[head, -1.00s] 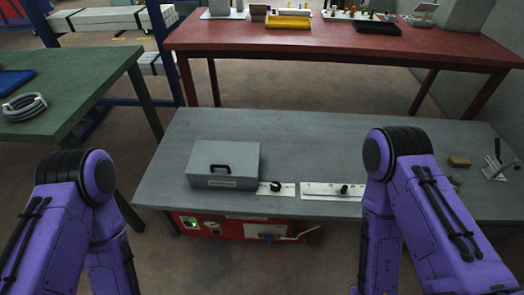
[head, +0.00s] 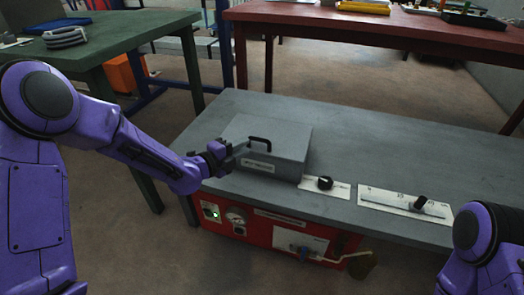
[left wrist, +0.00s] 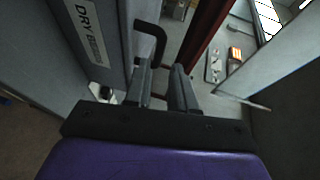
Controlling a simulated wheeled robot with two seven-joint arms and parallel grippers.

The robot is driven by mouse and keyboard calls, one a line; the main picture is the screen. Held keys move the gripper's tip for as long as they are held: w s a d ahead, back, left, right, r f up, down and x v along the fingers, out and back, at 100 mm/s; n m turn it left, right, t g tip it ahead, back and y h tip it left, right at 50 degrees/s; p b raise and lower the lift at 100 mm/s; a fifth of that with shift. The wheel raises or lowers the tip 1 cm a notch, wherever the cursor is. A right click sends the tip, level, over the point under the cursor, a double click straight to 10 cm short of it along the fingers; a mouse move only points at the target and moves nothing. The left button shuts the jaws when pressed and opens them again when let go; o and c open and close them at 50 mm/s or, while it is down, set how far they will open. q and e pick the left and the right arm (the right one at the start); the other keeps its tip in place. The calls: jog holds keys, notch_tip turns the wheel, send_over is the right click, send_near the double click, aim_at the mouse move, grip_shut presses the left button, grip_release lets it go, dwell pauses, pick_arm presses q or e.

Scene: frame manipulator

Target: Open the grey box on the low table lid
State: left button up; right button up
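The grey box (head: 290,135) sits on the low grey table (head: 370,165) with its lid down. A black handle (head: 259,140) is on its lid; it also shows in the left wrist view (left wrist: 152,32). My left gripper (head: 235,152) is at the box's left front, close to the handle. In the left wrist view, its two fingers (left wrist: 161,70) are apart, with the handle just beyond their tips. I cannot tell whether they touch it. The box's labelled face (left wrist: 75,45) fills the left of that view. My right gripper is out of view.
A panel with a black knob (head: 324,183) and a slider panel (head: 405,205) lie right of the box. A red unit (head: 265,233) is under the table's front edge. A green table (head: 125,40) stands left, a red table (head: 370,25) behind. The grey table's back right is clear.

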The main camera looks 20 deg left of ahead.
aim_at(257, 140)
pick_arm(q)
jog(key=b+x, duration=0.1)
jog(key=x, duration=0.8)
jog(key=shift+w+d+f+b, duration=0.1)
jog(key=shift+w+d+b, duration=0.1)
jog(key=shift+w+b, duration=0.15)
grip_shut()
